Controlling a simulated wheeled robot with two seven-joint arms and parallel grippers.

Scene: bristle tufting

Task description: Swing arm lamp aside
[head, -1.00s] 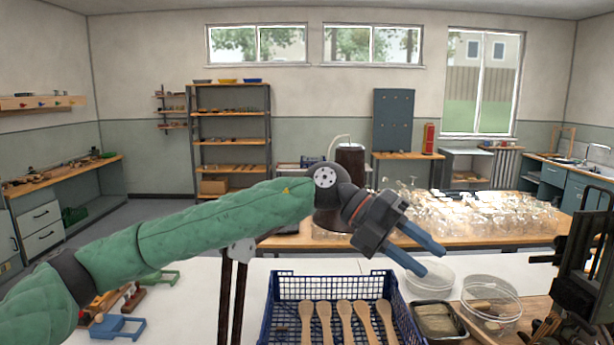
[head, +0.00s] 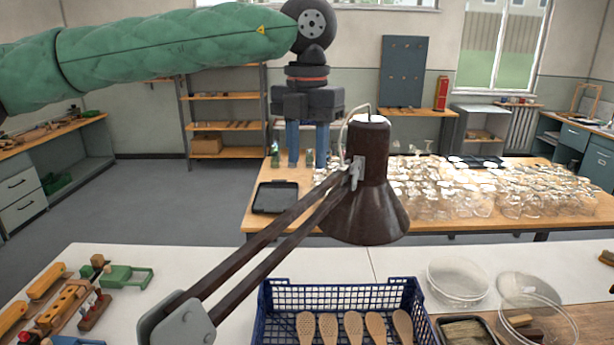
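The arm lamp has a dark brown shade (head: 362,215) that hangs over the back of the blue crate, near the middle of the head view. Its twin-bar arm (head: 262,243) runs down left to a grey joint (head: 182,322) at the bottom edge. My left gripper (head: 307,162) points down, up and left of the shade, with its two blue fingers apart and nothing between them. It appears clear of the lamp in this view. My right gripper is out of view.
A blue crate (head: 272,293) with several wooden brush bodies stands on the white table (head: 240,262). Clear round dishes (head: 457,282) and a dark tray (head: 465,330) are right of it. Wooden tools and a green clamp (head: 128,276) lie left. Many glasses (head: 480,190) fill the table behind.

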